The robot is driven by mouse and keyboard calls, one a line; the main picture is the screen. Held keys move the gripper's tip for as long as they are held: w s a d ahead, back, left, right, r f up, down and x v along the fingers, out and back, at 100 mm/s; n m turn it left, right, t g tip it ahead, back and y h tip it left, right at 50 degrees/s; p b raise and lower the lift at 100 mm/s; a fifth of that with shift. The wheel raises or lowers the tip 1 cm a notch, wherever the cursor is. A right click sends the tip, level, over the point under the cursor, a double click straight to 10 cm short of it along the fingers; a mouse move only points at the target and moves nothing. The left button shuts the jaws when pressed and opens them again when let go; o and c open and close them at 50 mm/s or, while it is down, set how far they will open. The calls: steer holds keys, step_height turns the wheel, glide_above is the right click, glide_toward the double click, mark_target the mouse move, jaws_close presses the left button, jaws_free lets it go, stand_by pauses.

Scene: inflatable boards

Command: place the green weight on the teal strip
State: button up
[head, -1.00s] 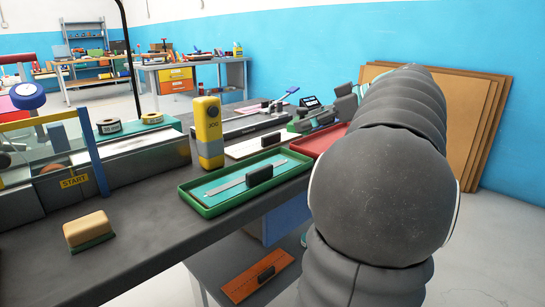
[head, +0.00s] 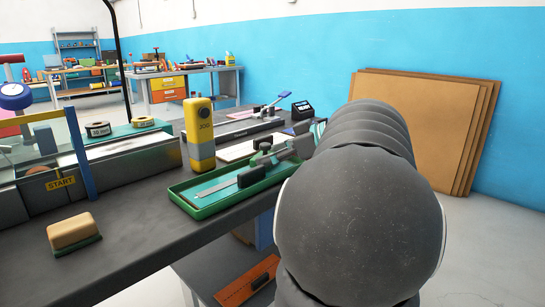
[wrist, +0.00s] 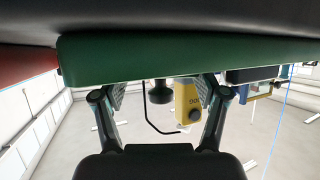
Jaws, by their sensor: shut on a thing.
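The green weight (head: 268,158), a block with a dark knob (head: 263,144), is over the right part of the green tray in the head view. In the wrist view it is the broad green band (wrist: 180,58), with the knob between the fingers. My gripper (wrist: 162,92) is shut on it; in the head view it (head: 300,145) is partly hidden by my arm. The teal strip (head: 207,186) lies in the green tray (head: 205,211), with a metal ruler and a black block (head: 250,177) on it. I cannot tell whether the weight touches anything below.
A yellow device (head: 199,135) stands just behind the tray. A tan-and-green block (head: 73,231) lies at the front left of the dark bench (head: 130,238). An orange board (head: 245,285) lies lower down. A red surface (wrist: 28,62) shows at the left in the wrist view.

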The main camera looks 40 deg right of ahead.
steer(key=o, duration=1.4)
steer(key=shift+f, duration=0.1)
steer(key=shift+c, duration=0.2)
steer(key=shift+r, duration=0.2)
steer(key=p+v, duration=0.1)
steer(key=v, duration=1.1)
steer(key=shift+f, duration=0.1)
